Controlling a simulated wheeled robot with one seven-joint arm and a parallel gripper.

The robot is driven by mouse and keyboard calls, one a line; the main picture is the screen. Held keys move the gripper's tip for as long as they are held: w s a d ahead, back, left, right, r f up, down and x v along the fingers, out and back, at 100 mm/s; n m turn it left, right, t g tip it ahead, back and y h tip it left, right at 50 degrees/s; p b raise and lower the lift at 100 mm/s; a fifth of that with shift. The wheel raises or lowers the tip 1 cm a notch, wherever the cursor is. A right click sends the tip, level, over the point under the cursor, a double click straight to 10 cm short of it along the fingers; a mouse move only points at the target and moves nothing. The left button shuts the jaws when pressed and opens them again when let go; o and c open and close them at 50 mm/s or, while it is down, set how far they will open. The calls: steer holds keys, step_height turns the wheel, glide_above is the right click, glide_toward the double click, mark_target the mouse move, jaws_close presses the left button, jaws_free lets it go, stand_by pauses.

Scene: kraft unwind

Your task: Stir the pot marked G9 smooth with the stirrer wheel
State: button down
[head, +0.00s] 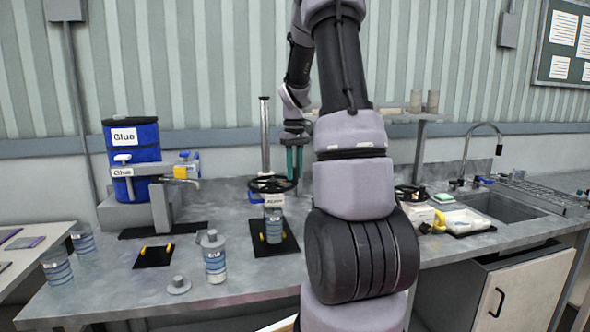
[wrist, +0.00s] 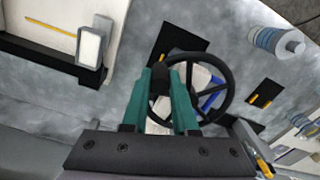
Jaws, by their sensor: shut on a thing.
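My gripper (head: 294,170), with green fingers, points down at the stirrer wheel (head: 262,189), a black spoked handwheel on a stand with a metal post (head: 265,130). In the wrist view the fingers (wrist: 163,75) are shut on a black part at the left side of the wheel (wrist: 231,90).
A blue glue drum (head: 134,150) with a tap stands at the left. An empty black mat (head: 153,256) and a small grey lid (head: 178,286) lie on the bench. A second black handwheel (head: 408,192), a white tray (head: 466,222) and a sink (head: 505,203) are at the right.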

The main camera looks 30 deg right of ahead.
steer(key=s+a+m, duration=0.1)
steer(key=m, duration=0.1)
steer(key=a+m, duration=0.1)
steer(key=m, duration=0.1)
steer(key=shift+s+a+m, duration=0.25)
steer(key=shift+s+m, duration=0.05)
steer(key=shift+s, duration=0.1)
steer(key=a+m, duration=0.1)
steer(key=m, duration=0.1)
steer(key=shift+s+a+m, duration=0.2)
steer(key=shift+a+m, duration=0.1)
steer(key=shift+a, duration=0.05)
steer(key=shift+a+m, duration=0.75)
steer(key=shift+m, duration=0.45)
steer(key=shift+w+a+m, duration=0.1)
steer(key=shift+a+m, duration=0.75)
steer(key=shift+m, duration=0.55)
steer(key=c, duration=0.7)
jaws_free()
steer(key=shift+a, duration=0.1)
